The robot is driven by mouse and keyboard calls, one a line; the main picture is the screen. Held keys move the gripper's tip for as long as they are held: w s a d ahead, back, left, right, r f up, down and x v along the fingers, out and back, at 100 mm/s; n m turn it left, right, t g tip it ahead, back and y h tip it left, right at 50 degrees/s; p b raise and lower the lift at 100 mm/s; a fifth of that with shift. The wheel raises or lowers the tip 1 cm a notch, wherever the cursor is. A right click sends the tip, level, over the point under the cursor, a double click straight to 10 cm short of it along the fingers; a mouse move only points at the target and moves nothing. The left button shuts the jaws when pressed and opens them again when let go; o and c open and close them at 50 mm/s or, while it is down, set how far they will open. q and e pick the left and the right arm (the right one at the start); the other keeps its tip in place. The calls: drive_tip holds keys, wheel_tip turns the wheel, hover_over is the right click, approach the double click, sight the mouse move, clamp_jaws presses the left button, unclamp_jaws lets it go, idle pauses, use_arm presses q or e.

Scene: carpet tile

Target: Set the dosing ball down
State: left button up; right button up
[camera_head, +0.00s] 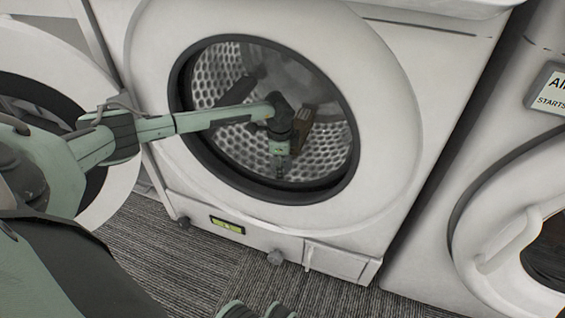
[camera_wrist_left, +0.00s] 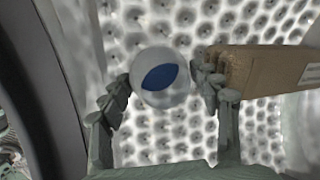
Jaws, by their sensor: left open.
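The dosing ball (camera_wrist_left: 161,76), white with a blue oval patch, shows in the left wrist view against the perforated drum wall. My left gripper (camera_wrist_left: 162,88) is open, with one finger on each side of the ball. I cannot tell whether the fingers touch it or whether the ball rests on the drum. In the head view my left arm reaches through the round opening of the washing machine (camera_head: 385,130), and the wrist is inside the drum (camera_head: 230,75). The ball cannot be made out there.
A brown cardboard box (camera_wrist_left: 265,68) is inside the drum, close beside the right finger in the wrist view. The dark door rim (camera_head: 190,140) surrounds the arm. The open round door (camera_head: 120,180) is on the left. Another machine (camera_head: 520,215) stands at the right.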

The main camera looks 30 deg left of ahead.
use_arm(q)
drive_tip(key=p+v, duration=0.3)
drive_tip(key=v, duration=0.8)
drive_tip(key=shift+r, duration=0.4)
drive_tip(key=shift+s+d+f, duration=0.1)
